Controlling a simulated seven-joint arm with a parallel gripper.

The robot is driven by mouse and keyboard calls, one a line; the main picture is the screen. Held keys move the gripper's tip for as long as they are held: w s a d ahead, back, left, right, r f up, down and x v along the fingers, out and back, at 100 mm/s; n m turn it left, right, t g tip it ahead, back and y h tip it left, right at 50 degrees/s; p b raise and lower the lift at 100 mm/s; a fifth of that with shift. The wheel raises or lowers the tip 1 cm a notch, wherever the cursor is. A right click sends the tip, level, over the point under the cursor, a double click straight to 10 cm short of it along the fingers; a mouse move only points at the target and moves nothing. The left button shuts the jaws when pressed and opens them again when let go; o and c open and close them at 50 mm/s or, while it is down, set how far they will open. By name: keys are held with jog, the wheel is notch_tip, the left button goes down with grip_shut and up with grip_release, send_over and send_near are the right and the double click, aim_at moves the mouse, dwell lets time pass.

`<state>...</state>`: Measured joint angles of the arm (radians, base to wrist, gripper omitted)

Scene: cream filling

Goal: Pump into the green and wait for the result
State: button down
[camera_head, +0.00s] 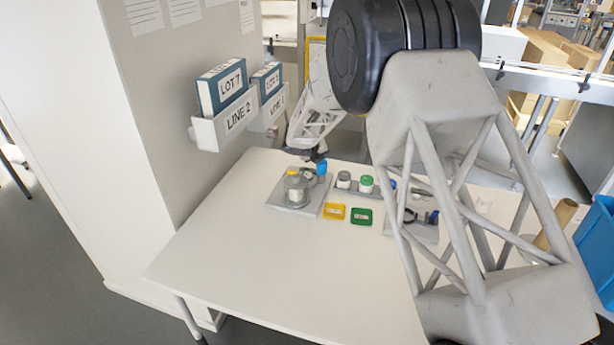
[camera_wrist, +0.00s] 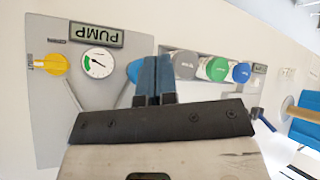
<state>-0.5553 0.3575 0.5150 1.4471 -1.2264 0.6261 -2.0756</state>
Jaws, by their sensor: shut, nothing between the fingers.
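The pump panel (camera_wrist: 45,110) carries an upside-down PUMP label (camera_wrist: 95,35), a yellow knob (camera_wrist: 52,64) and a round white gauge (camera_wrist: 97,62). The gauge has a green mark; its reading is too small to tell. A blue part (camera_wrist: 134,71) at the panel's right edge is partly hidden by my fingers. A green-lidded jar (camera_wrist: 215,68) stands between a grey-lidded jar (camera_wrist: 185,65) and a blue-lidded jar (camera_wrist: 241,72). My gripper (camera_wrist: 155,78) is shut and empty, beside the blue part. In the head view, the pump (camera_head: 297,188) and green-lidded jar (camera_head: 366,184) stand at the table's back.
A yellow tray (camera_head: 334,212) and a green tray (camera_head: 361,217) lie in front of the jars. A grey plate with dark tools lies to their right, partly behind my arm. The front left of the table (camera_head: 235,255) is clear. A blue bin (camera_head: 597,245) is at far right.

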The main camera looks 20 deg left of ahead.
jog(key=shift+f, duration=0.95)
dwell(1.1)
jog(key=shift+r, duration=1.6)
jog(key=shift+r, duration=0.1)
jog(key=shift+r, duration=2.95)
dwell(0.6)
jog(key=shift+r, duration=1.35)
